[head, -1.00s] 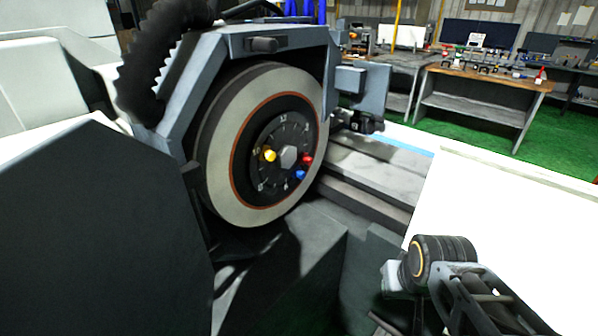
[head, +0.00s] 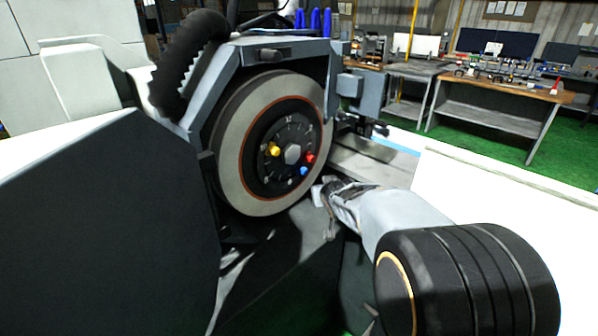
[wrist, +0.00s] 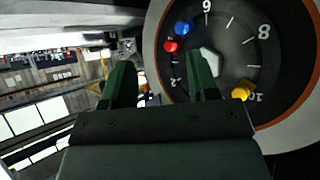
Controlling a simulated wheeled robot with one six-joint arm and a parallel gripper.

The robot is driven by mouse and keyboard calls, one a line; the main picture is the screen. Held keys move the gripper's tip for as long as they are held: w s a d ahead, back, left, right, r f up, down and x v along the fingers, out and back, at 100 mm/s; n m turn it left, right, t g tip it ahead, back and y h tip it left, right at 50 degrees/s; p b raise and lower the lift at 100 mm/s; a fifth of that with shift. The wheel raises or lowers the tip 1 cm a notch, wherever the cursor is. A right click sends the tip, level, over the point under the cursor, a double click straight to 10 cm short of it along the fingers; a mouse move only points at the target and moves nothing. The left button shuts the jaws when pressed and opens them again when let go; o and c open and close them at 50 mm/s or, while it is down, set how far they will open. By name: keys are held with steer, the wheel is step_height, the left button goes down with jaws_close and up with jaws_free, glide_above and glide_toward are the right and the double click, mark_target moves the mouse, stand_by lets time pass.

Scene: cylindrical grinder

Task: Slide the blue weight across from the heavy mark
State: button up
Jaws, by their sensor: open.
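The grinding wheel (head: 234,172) has a dark numbered dial with a pale hex nut (head: 292,154) at its centre. The blue weight (head: 303,171) sits on the dial at lower right, just below the red weight (head: 310,158). The yellow weight (head: 274,150) is left of the nut. In the wrist view, the blue weight (wrist: 183,28) is near the 6 and the yellow weight (wrist: 241,90) near the 10. My gripper (wrist: 157,62) is open and empty; one finger overlaps the dial, the other is off the wheel's side. I cannot make out a heavy mark.
The grey wheel guard (head: 218,84) surrounds the wheel's top and left. A large dark panel (head: 105,215) stands at left. A white surface (head: 500,215) lies at right, and workbenches (head: 490,110) stand far behind.

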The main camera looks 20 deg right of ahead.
steer(key=w+d+t+y, duration=0.2)
steer(key=w+d+t, duration=0.1)
steer(key=w+d, duration=0.3)
steer(key=n+t+y+p, duration=0.2)
steer(key=y, duration=0.7)
glide_toward(306, 173)
steer(key=p+x, duration=0.2)
steer(key=x, duration=0.8)
steer(key=shift+w+p, duration=0.2)
steer(key=shift+p, duration=0.15)
jaws_close()
